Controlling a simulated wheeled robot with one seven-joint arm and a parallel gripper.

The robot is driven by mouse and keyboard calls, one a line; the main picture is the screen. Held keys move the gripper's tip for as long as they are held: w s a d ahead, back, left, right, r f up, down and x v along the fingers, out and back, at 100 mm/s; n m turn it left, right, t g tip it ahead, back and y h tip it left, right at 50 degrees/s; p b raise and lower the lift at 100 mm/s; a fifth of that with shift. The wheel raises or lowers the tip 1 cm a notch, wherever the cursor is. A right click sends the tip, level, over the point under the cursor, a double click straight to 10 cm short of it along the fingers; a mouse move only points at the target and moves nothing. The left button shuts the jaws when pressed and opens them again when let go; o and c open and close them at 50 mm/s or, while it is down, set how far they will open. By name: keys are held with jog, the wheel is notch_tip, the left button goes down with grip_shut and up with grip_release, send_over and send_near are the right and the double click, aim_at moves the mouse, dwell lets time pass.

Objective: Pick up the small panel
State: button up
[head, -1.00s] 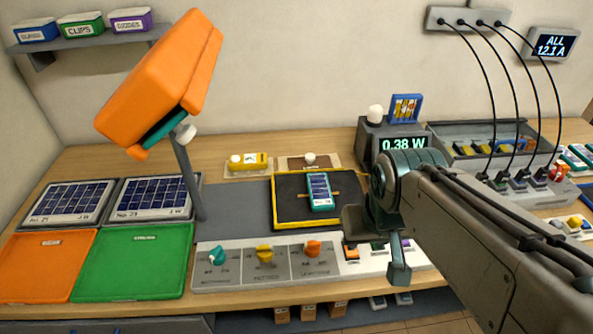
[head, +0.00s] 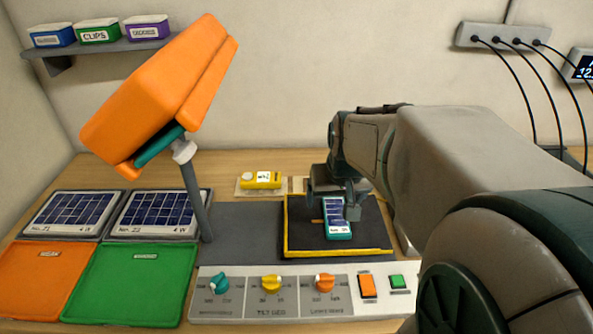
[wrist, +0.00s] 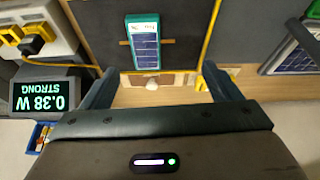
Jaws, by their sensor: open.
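The small panel (head: 338,222) has dark blue cells and a teal edge. It lies flat on a black mat with a yellow border (head: 288,240), over a thin orange strip. In the wrist view the panel (wrist: 145,45) is near the top, just past the fingertips and left of the middle. My gripper (head: 334,206) is over the mat at the panel's far part and hides some of it. In the wrist view my gripper (wrist: 160,82) has its two fingers wide apart with nothing between them; its height above the panel is hard to tell.
A large orange lamp (head: 160,95) on a post stands left of the mat. A control strip with knobs (head: 271,284) runs along the front. Larger panels (head: 155,212) lie at left.

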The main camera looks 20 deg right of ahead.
jog(key=w+d+f, duration=0.2)
jog(key=w+d, duration=0.1)
jog(key=d, duration=0.1)
send_near(336, 214)
jog(key=shift+w+d+f+m, duration=0.1)
jog(key=shift+w+f+m, duration=0.1)
jog(key=shift+f, duration=0.4)
jog(key=shift+w+d+f+m, duration=0.1)
jog(key=shift+w+f+m, duration=0.1)
jog(key=shift+f, duration=0.4)
jog(key=shift+x, duration=3)
jog(key=shift+a, duration=0.1)
jog(key=c, duration=1.2)
jog(key=shift+r, duration=0.1)
jog(key=shift+c, duration=0.2)
